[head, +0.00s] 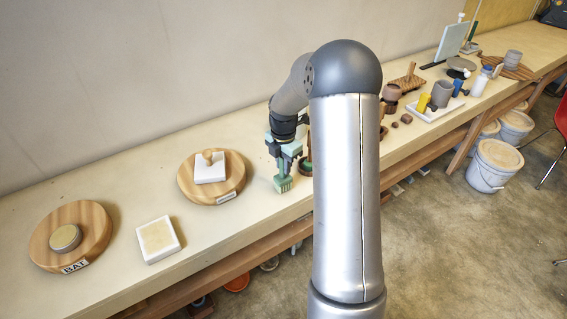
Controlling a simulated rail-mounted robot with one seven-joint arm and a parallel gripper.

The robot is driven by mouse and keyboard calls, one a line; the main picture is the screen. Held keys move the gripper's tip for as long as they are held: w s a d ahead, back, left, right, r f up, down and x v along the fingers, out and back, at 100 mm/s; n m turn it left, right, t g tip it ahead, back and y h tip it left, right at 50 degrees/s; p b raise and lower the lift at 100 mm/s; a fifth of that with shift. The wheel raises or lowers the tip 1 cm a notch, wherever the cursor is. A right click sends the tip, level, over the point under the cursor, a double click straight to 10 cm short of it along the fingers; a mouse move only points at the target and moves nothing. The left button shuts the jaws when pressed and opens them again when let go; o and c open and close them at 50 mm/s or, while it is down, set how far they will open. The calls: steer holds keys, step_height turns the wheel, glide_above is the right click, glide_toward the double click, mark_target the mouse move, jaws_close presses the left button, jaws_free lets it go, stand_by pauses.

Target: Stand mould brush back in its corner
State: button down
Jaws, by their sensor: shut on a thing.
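My gripper (284,155) points down over the bench, left of my large silver arm link. It is shut on a pale green piece (283,183) with a ridged lower end, which I take to be the mould brush. The brush hangs roughly upright over or on the bench's front part; I cannot tell whether it touches the wood. My gripper covers its upper part. Which corner belongs to the brush is not clear from this view.
Left of my gripper are a round wooden bat (235,187) bearing a white block with a knob, a square white slab (158,240), and another bat (97,222) bearing a round disc. Right of my arm stand a white tray (425,112) and several pots and tools.

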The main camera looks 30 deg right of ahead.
steer(key=shift+f, duration=0.3)
steer(key=c, duration=1.2)
jaws_free()
steer(key=shift+o, duration=0.2)
steer(key=shift+r, duration=0.1)
steer(key=shift+r+p, duration=2.65)
steer(key=shift+r, duration=1.3)
